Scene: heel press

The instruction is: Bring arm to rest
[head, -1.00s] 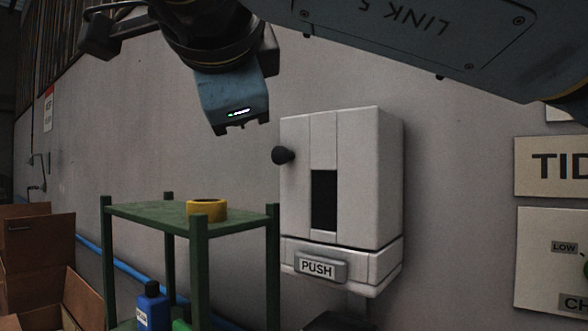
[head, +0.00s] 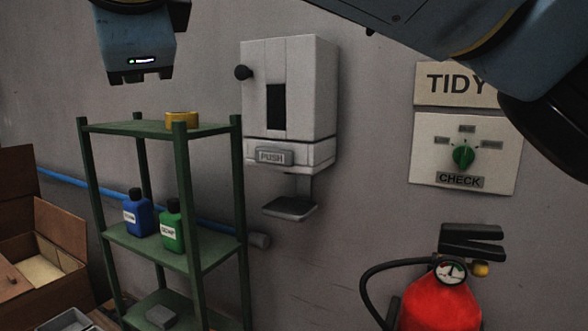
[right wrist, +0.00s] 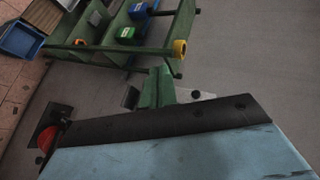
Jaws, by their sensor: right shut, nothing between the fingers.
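My right gripper (head: 140,77) hangs at the upper left of the head view, pointing down, with its fingers together. It is in the air above the green shelf, left of the white wall dispenser, and touches neither. The arm (head: 440,25) crosses the top right of the head view. In the right wrist view my blue and black gripper body fills the bottom. The dispenser (head: 310,90) has a grey PUSH bar (head: 272,157), a black side knob and a small grey tray (head: 290,208) below. The tray looks empty. My left gripper is not in view.
The green shelf (head: 155,129) carries a yellow tape roll (head: 182,120), a blue bottle (head: 138,214) and a green bottle (head: 171,228). A red fire extinguisher (head: 440,304) and a dial panel (head: 464,190) are right.

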